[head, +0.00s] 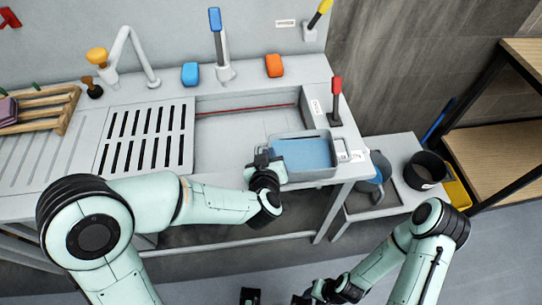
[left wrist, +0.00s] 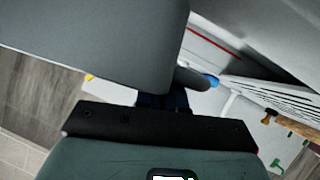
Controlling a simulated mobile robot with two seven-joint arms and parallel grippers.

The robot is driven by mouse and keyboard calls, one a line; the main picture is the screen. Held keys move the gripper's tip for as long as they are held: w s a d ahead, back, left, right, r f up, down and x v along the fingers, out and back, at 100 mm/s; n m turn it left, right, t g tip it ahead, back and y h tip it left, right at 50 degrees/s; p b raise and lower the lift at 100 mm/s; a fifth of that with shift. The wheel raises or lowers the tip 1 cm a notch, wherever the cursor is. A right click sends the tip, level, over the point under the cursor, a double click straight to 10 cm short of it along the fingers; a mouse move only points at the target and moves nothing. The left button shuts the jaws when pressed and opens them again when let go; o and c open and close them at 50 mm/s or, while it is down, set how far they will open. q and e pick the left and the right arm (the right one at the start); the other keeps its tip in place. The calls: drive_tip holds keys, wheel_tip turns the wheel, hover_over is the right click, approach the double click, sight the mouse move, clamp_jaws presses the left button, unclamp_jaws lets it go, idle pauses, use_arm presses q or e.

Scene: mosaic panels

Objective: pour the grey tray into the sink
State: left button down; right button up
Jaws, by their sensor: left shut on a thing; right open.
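The grey tray (head: 312,177) holds blue contents (head: 303,154) that look like liquid. It sits over the right front part of the sink (head: 225,150) and looks roughly level. I cannot tell whether it rests on the sink's rim or hangs just above it. My left gripper (head: 264,163) is shut on the tray's left end. In the left wrist view the tray's grey wall (left wrist: 90,50) fills the upper left, and the fingertips are mostly hidden behind it. My right gripper (head: 276,298) is open and empty at the bottom edge, below the counter front.
A slotted drainboard (head: 147,138) lies left of the sink. Taps, a blue block (head: 190,74) and an orange block (head: 274,65) stand along the back. A red-handled tool (head: 336,98) is right of the sink. A lower bench with a black pot (head: 427,170) stands further right.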

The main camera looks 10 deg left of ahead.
sight(258, 147)
use_arm(q)
drive_tip(key=shift+w+a+f+n+g+h+b, duration=0.2)
drive_tip(key=shift+a+n+h+b, duration=0.1)
drive_tip(key=shift+a, duration=0.2)
drive_tip(key=shift+w+a+f+n+g+h+b, duration=0.1)
drive_tip(key=shift+w+a+n+h+b, duration=0.15)
drive_tip(key=shift+a, duration=0.2)
drive_tip(key=shift+w+a+r+n+h+b, duration=0.15)
drive_tip(key=shift+a+n+h+b, duration=0.15)
drive_tip(key=shift+a, duration=0.2)
drive_tip(key=shift+w+a+r+n+h+b, duration=0.1)
drive_tip(key=shift+a+n+h+b, duration=0.15)
drive_tip(key=shift+a, duration=0.2)
drive_tip(key=shift+w+a+f+g+b, duration=0.15)
drive_tip(key=shift+a+f+g+b, duration=0.1)
drive_tip(key=shift+a+g+b, duration=0.2)
use_arm(e)
drive_tip(key=shift+s+f, duration=0.35)
drive_tip(key=shift+f, duration=0.5)
drive_tip(key=shift+s+f, duration=0.35)
drive_tip(key=shift+f, duration=0.5)
use_arm(q)
drive_tip(key=shift+a+f+n+h+b, duration=0.1)
drive_tip(key=shift+n+h+b, duration=0.2)
drive_tip(key=shift+b, duration=0.05)
use_arm(e)
drive_tip(key=shift+s+f, duration=0.1)
drive_tip(key=shift+f, duration=0.25)
